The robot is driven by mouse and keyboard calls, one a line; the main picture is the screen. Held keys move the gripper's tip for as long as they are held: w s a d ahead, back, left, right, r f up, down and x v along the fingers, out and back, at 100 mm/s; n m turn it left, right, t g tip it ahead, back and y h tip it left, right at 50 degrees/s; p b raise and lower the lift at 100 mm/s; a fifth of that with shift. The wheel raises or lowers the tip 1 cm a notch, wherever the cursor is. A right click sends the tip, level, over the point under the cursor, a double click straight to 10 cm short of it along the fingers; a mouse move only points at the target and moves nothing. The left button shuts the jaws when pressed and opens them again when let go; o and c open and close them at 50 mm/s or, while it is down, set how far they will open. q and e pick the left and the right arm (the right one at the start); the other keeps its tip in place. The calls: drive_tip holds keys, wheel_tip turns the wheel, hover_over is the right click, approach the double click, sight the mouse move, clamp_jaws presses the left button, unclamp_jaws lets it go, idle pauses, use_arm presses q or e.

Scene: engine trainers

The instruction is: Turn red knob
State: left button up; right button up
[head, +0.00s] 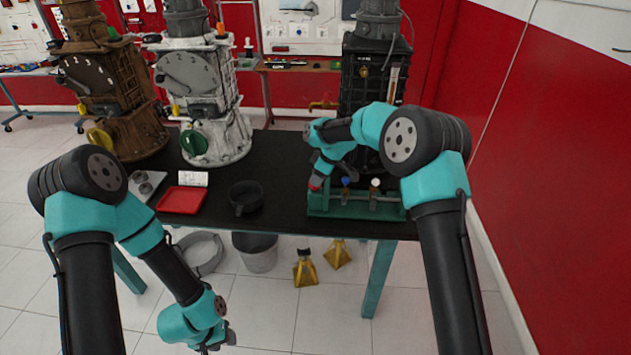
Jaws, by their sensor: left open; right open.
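A green rack (355,206) stands at the front right of the black table, at the foot of the dark engine trainer (375,75). A small red knob (316,184) shows at its left end, beside a blue knob (345,181) and a cream knob (375,183). My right gripper (317,175) is open, pointing down right at the red knob and partly hiding it. I cannot tell whether its fingers touch the knob. My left gripper (222,343) is open and empty, low in front of the table near the bottom edge.
A red tray (182,201), a black pan (245,197) and a white card (193,179) are on the table (285,170). Brown (115,90) and white (200,95) trainers stand at the back left. A bucket (258,257) and yellow bottles (305,270) are on the floor.

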drive_tip(key=shift+x, duration=1.3)
drive_tip(key=shift+c, duration=0.2)
clamp_jaws()
